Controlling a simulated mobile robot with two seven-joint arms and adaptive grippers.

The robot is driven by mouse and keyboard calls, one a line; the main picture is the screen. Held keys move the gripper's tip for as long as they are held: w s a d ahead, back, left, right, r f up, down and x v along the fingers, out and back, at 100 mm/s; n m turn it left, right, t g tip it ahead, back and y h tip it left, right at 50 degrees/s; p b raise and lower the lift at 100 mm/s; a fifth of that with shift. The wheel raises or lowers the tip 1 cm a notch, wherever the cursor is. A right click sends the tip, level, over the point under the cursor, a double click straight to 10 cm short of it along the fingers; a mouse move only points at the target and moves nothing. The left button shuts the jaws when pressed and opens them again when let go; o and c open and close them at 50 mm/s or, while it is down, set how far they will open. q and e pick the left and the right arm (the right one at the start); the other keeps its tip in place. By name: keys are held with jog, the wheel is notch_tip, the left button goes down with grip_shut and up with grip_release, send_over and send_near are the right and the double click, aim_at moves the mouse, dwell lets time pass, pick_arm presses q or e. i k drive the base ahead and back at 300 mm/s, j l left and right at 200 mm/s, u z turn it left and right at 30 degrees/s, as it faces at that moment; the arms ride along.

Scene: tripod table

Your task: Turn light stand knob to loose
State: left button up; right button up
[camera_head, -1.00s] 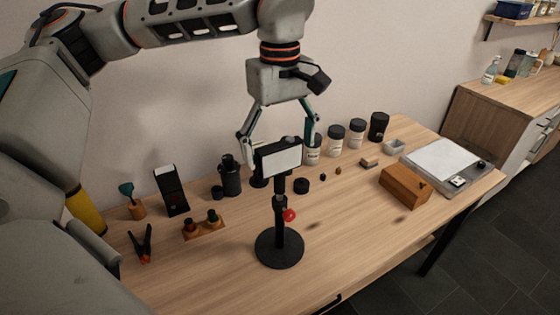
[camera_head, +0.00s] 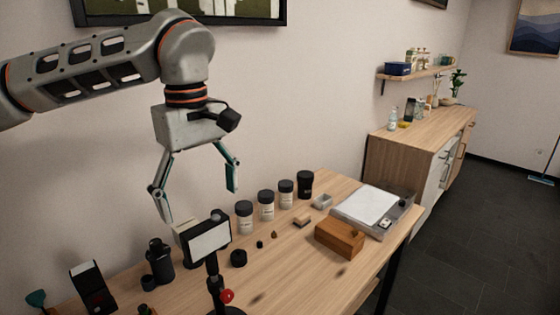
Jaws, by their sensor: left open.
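The light stand (camera_head: 213,284) is black and stands upright on the wooden table, with its base cut off by the lower edge of the head view. A light with a white panel (camera_head: 209,241) is at its top. The red knob (camera_head: 227,296) sticks out at the right side of the post. My left gripper (camera_head: 201,205) is open above and behind the light, fingers spread and pointing down, with nothing between them. It is apart from the knob. My right gripper is not in view.
Several jars (camera_head: 266,206) stand along the table's back edge. A wooden box (camera_head: 339,238) and a grey device with a white top (camera_head: 372,208) are at the right. A black bottle (camera_head: 159,261) stands left of the light. A sideboard (camera_head: 410,145) stands beyond.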

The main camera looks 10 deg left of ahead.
aim_at(226, 296)
jog(key=k+l, duration=0.7)
jog(key=k, duration=0.2)
